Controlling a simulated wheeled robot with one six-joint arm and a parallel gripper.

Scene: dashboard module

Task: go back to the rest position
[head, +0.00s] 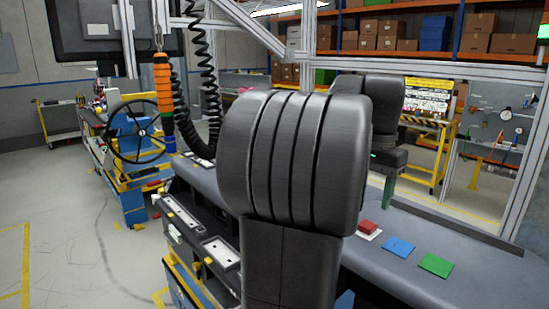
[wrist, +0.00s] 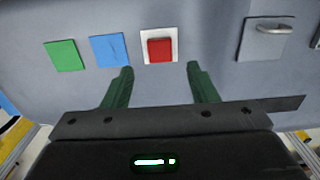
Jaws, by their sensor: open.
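My gripper (wrist: 160,68) shows in the wrist view with its two green fingers spread wide apart and nothing between them. Its tips point toward the grey dashboard top (wrist: 205,80), with a red block on a white square (wrist: 175,58) just beyond the gap.
Blue (head: 398,247) and green (head: 436,265) squares lie on the dashboard. A coiled black cable (head: 208,80) and an orange hanging tool (head: 163,85) hang left of my arm. A metal frame post (head: 524,150) stands at right.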

